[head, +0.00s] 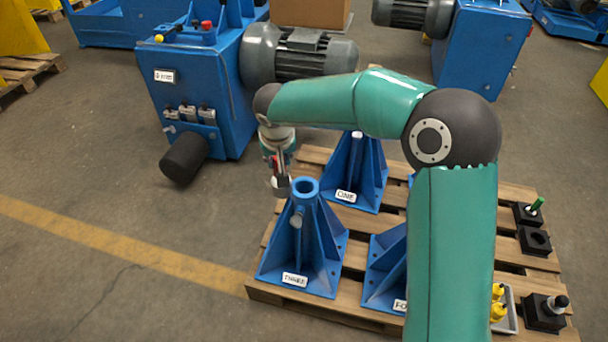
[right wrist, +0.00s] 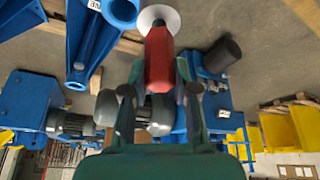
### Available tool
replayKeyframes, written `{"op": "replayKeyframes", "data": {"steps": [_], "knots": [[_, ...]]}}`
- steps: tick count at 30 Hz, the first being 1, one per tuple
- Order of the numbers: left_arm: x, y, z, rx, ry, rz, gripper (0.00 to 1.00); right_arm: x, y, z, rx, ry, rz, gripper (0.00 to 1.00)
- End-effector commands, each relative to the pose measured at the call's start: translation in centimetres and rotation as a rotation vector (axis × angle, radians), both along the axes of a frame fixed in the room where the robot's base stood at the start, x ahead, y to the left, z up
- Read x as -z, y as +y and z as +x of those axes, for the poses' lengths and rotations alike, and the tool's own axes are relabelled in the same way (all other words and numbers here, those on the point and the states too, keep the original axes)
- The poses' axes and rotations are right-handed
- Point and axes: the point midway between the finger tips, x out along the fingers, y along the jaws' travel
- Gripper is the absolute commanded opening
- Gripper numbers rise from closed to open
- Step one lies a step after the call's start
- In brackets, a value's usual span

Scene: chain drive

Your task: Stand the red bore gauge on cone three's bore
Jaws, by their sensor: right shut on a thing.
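Cone three (head: 310,245) is a blue cone stand labelled THREE at the front left of the pallet. Its round bore (head: 304,186) opens at the top. My right gripper (head: 277,157) is just behind and left of that bore, shut on the red bore gauge (head: 275,164). The gauge's metal end (head: 280,184) shows next to the bore rim, apart from its opening. In the right wrist view the red gauge (right wrist: 158,62) sits between the fingers, with a pale disc (right wrist: 158,18) at its far end. My left gripper is out of view.
A cone labelled ONE (head: 357,175) stands behind and another blue cone (head: 386,270) to the right, partly hidden by my right arm. Black holders (head: 543,312) and a tray with yellow parts (head: 507,310) lie at the pallet's right. A blue machine (head: 195,90) stands behind.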

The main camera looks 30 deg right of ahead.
Motion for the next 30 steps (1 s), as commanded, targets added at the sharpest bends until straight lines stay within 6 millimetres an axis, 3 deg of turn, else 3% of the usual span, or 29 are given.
{"op": "replayKeyframes", "data": {"steps": [1, 6, 9, 13, 17, 20, 30], "knots": [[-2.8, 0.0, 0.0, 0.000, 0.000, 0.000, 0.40, -4.1, -1.4, 0.8, 0.069, -0.011, 0.000, 0.00], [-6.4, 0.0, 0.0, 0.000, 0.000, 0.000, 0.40, -10.7, -5.3, 1.8, 0.273, -0.013, 0.011, 0.00], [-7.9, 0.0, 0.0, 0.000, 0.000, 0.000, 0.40, -13.5, -7.0, 1.9, 0.365, -0.012, 0.019, 0.00], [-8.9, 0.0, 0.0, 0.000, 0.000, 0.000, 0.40, -15.6, -8.2, 1.9, 0.440, -0.011, 0.029, 0.00], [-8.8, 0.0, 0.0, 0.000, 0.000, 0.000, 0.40, -15.4, -8.7, 1.8, 0.471, -0.009, 0.033, 0.00], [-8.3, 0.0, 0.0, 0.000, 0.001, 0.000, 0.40, -13.9, -8.8, 1.7, 0.473, -0.006, 0.031, 0.00], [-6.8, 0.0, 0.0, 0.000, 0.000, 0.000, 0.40, -6.1, -8.7, 1.7, 0.471, -0.006, 0.031, 0.00]]}}
